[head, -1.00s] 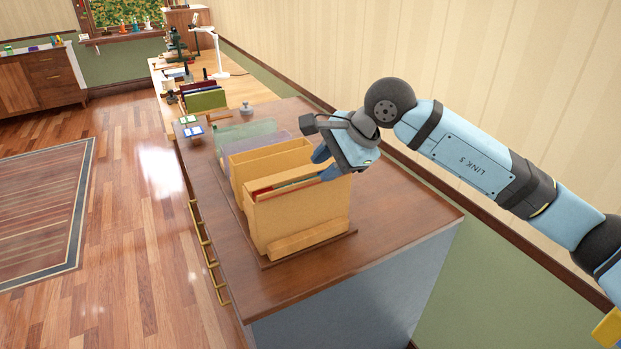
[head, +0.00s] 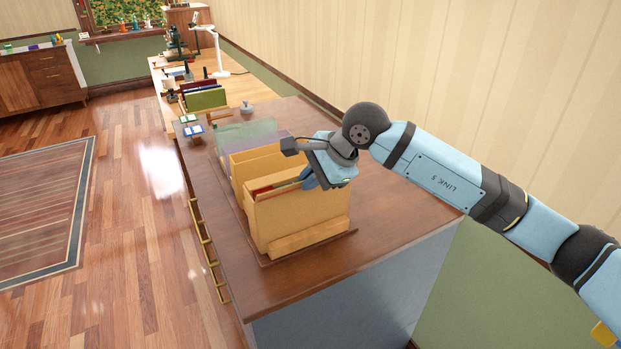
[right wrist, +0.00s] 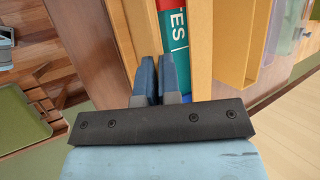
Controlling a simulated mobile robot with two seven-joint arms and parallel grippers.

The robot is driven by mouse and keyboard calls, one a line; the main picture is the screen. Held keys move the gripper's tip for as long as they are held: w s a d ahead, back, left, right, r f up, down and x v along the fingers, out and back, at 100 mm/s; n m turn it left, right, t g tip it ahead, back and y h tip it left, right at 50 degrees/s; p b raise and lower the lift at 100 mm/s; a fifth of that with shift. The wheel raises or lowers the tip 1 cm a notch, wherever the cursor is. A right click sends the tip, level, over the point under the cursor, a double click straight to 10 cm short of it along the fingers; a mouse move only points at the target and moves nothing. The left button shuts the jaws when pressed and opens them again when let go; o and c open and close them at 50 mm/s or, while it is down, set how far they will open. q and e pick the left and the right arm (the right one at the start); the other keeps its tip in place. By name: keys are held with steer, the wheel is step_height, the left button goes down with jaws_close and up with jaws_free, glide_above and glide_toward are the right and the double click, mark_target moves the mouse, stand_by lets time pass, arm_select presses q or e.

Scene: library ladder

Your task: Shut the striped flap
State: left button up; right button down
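I cannot make out a striped flap in either view. A tan file box (head: 295,217) stands at the front of a row on the brown cabinet top. My right gripper (head: 309,182) is over the top opening of this box, fingers pointing down. In the right wrist view the two blue fingers of my right gripper (right wrist: 158,78) lie side by side, almost touching, with nothing seen between them. Beyond them, between tan box walls, is a red and green item (right wrist: 173,35) with the letters "ES". My left gripper is not in view.
A second tan box (head: 262,160) and a clear greenish holder (head: 247,134) stand behind the front box. The cabinet top (head: 400,200) is bare to the right. Small cards (head: 193,130) lie at its far left. A desk with a white lamp (head: 217,60) is beyond.

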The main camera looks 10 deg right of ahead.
steer(key=shift+r, duration=0.1)
steer(key=shift+w+a+r+g+h+p, duration=0.1)
steer(key=shift+w+g+h+p, duration=0.15)
steer(key=shift+g, duration=0.35)
steer(key=shift+w+a+r+g+h+p, duration=0.15)
steer(key=shift+g+h+p, duration=0.15)
steer(key=shift+g, duration=0.3)
steer(key=shift+w+a+f+m+g+h+p, duration=0.1)
steer(key=shift+w+m+g+h+p, duration=0.25)
steer(key=shift+g, duration=0.55)
steer(key=shift+w+m+g+h+p, duration=0.15)
steer(key=shift+m+g+h, duration=0.25)
steer(key=shift+g, duration=0.5)
steer(key=c, duration=1.3)
jaws_free()
steer(key=v, duration=1.3)
steer(key=shift+w+r+b, duration=0.15)
steer(key=shift+r+b, duration=0.15)
steer(key=shift+r, duration=0.1)
